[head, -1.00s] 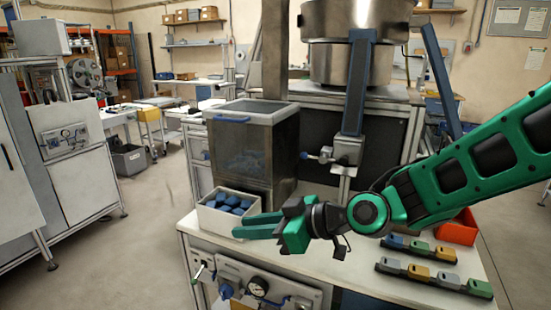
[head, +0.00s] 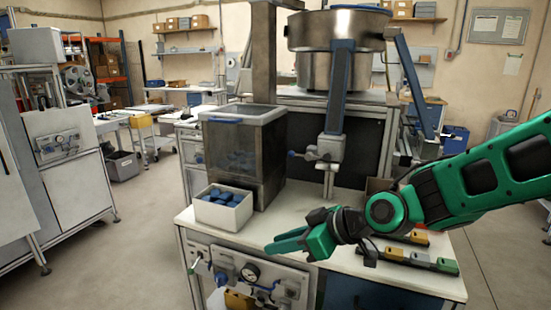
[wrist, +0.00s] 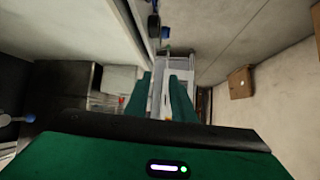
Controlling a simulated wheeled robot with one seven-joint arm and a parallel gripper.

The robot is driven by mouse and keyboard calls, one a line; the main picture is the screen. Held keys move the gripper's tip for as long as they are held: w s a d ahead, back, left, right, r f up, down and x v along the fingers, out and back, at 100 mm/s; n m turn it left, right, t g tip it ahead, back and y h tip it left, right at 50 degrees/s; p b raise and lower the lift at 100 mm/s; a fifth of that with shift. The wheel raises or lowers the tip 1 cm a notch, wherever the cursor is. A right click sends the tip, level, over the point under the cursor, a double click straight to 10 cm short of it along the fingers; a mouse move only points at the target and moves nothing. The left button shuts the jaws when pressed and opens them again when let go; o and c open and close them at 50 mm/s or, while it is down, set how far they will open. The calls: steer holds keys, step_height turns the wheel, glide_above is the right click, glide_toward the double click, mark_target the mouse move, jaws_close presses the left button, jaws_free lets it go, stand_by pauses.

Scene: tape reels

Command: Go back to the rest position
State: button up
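My gripper (head: 287,243), with green fingers, hangs over the front part of the white worktable (head: 310,208). It is to the right of and nearer than a white box (head: 223,224) and clear of it. In the wrist view the two fingers (wrist: 163,88) stand apart with a gap between them, and nothing is held. The white box holds several dark blue pieces (head: 228,194). My green arm reaches in from the right and hides part of the table's right side.
A dark clear-sided bin (head: 245,160) stands behind the white box. A steel bowl feeder (head: 340,50) stands at the back. Rails with coloured blocks (head: 420,261) lie at the table's right, close under my arm. Open floor (head: 130,240) lies to the left.

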steer(key=s+d+f+m+h, duration=0.1)
steer(key=s+d+m+h, duration=0.15)
steer(key=d, duration=0.55)
steer(key=s+d+f+m+g+h, duration=0.1)
steer(key=d+f+m+h, duration=0.15)
steer(key=d, duration=0.55)
steer(key=s+d+f+m+h, duration=0.1)
steer(key=d+m+h, duration=0.15)
steer(key=d, duration=0.65)
steer(key=s+d+r+m+g+h, duration=0.1)
steer(key=s+d+m+g, duration=0.3)
steer(key=s+d+m, duration=0.6)
steer(key=s+d+h, duration=0.1)
steer(key=s+d, duration=0.3)
steer(key=s, duration=0.4)
steer(key=shift+s+d+g, duration=0.15)
steer(key=shift+s+g, duration=0.15)
steer(key=shift+s, duration=0.05)
